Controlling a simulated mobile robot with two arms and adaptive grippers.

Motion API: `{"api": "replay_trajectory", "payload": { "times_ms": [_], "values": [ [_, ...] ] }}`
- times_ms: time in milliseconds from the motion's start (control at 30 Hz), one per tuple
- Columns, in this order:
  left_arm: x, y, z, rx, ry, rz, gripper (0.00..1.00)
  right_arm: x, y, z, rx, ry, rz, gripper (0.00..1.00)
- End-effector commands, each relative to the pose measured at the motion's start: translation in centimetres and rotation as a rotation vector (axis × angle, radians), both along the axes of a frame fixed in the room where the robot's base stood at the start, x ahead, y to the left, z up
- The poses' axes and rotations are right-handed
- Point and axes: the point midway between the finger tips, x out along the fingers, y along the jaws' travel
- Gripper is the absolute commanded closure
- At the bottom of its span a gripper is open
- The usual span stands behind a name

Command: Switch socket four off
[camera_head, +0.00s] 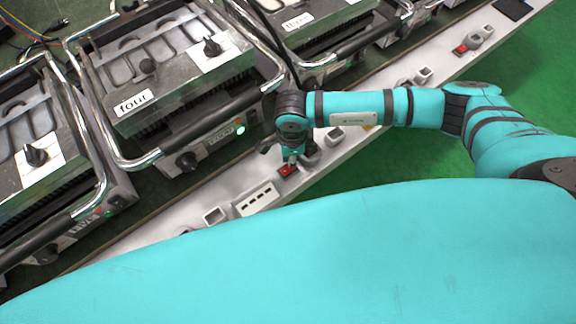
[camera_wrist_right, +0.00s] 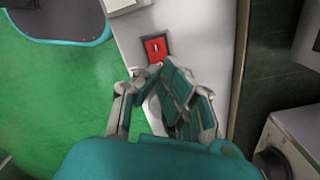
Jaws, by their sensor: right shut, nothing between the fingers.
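The heater labelled "four" (camera_head: 133,103) stands at upper left in the head view, with a glowing green light (camera_head: 241,130) on its front. A red switch (camera_head: 288,171) sits on the pale ledge in front of it; it also shows in the right wrist view (camera_wrist_right: 156,48). My right gripper (camera_head: 291,160) is over the ledge, its tip at the red switch. In the right wrist view my right gripper (camera_wrist_right: 157,70) is shut and empty, with its fingertips close to the switch's near edge. I cannot tell whether they touch. My left gripper is out of view.
The pale ledge (camera_head: 170,232) runs diagonally past the heaters. Grey sockets (camera_head: 333,137) stand beside my gripper, and a white slotted panel (camera_head: 257,198) lies to its lower left. Another red switch (camera_head: 460,49) is farther up the ledge. Green floor (camera_head: 400,155) lies beyond.

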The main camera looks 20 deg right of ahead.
Motion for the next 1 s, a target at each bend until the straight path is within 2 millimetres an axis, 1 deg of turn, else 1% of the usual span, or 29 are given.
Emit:
{"api": "replay_trajectory", "payload": {
  "times_ms": [267,1000],
  "values": [
    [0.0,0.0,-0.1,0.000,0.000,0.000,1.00,0.0,0.0,-0.1,0.000,0.000,0.000,1.00],
    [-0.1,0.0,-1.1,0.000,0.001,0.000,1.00,0.0,0.0,-1.2,0.000,0.000,0.000,1.00]
  ]
}}
